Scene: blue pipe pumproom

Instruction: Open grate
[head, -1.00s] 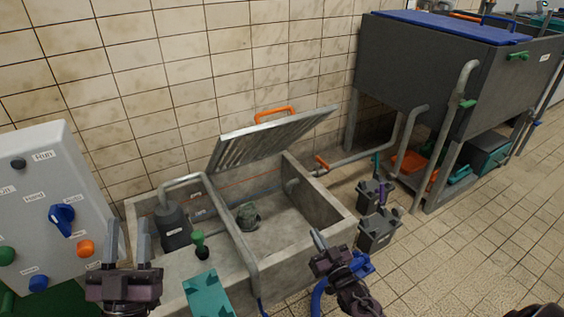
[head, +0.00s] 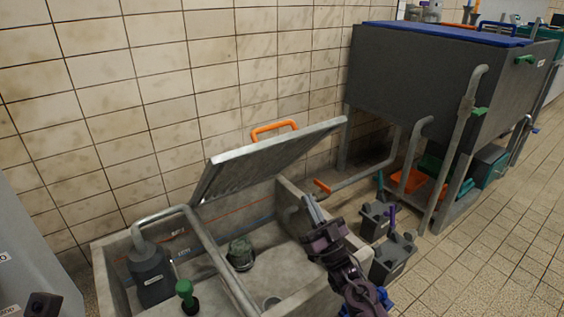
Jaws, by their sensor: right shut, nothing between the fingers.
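The grate (head: 262,162) is a grey metal panel raised at a tilt above the concrete basin (head: 318,291). An orange handle (head: 274,129) stands at its upper back edge, by the tiled wall. My right gripper (head: 309,206) is shut and empty. In the picture it is over the basin's right wall, below and right of the grate, apart from the handle. I cannot tell its exact depth. My left gripper is out of view.
A pump (head: 152,273) with a bent pipe and a green valve (head: 187,298) stand in the basin's left part. Grey buckets (head: 392,260) stand right of the basin. A dark tank (head: 432,85) stands behind them. Tiled floor (head: 515,245) is open at right.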

